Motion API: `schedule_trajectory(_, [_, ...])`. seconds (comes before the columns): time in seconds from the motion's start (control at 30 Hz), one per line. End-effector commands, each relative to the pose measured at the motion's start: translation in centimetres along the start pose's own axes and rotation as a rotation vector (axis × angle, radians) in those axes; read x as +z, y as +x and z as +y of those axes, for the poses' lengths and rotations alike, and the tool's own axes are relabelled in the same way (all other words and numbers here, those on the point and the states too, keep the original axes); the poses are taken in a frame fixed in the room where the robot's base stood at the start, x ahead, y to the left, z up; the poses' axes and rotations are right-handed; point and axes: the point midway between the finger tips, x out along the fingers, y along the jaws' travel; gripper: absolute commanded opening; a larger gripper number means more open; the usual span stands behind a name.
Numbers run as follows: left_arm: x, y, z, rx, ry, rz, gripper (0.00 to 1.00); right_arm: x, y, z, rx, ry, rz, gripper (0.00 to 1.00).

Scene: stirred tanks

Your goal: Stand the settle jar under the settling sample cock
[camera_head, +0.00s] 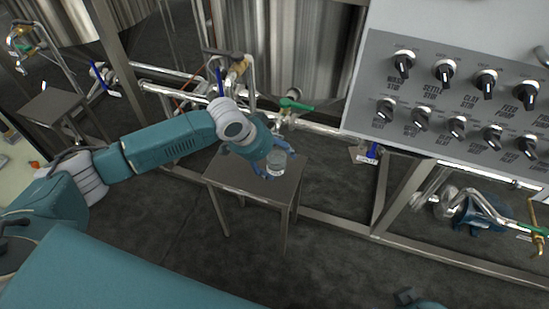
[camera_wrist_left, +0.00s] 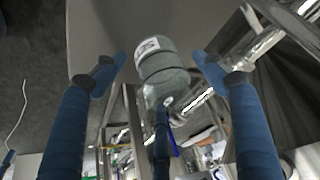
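The settle jar (camera_head: 276,163), a small clear glass jar with grey contents, is on the small metal stand (camera_head: 228,176) in the head view, near its back right part. In the left wrist view the jar (camera_wrist_left: 163,72) shows a white label and lies between my fingers. My left gripper (camera_head: 262,163) has its blue fingers on either side of the jar. In the wrist view the left gripper (camera_wrist_left: 160,65) is open, with a gap at each side. A green-handled cock (camera_head: 296,105) on the pipe is above and behind the stand; its outlet is unclear.
A control panel with several knobs (camera_head: 443,70) fills the upper right. A brass valve with a blue handle (camera_head: 217,80) and pipes run behind the stand. Another small stand (camera_head: 52,104) is at the far left. A pump (camera_head: 480,212) is at right. The floor in front is clear.

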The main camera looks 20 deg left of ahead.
Motion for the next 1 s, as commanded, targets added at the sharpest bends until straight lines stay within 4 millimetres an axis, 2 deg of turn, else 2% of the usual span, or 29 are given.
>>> schedule_trajectory(0.23, [-0.2,-0.5,-0.1,-0.002,0.000,0.001,0.70,0.0,0.0,0.0,0.000,0.000,0.000,0.40])
schedule_trajectory(0.4, [-0.3,-3.2,-0.1,-0.003,0.000,0.002,0.70,-0.4,-0.1,0.0,-0.001,0.000,0.004,0.40])
schedule_trajectory(0.7, [-0.2,-9.3,-0.1,-0.002,-0.001,0.000,0.70,0.4,6.2,-0.3,-0.007,-0.003,-0.035,0.40])
schedule_trajectory(0.83, [-0.2,-11.1,-0.1,-0.002,-0.001,0.001,0.70,0.9,8.0,-0.4,-0.008,-0.005,-0.043,0.40])
schedule_trajectory(1.0, [-0.1,-12.2,0.0,0.000,0.000,0.000,0.70,1.3,9.1,-0.5,-0.009,-0.006,-0.047,0.40])
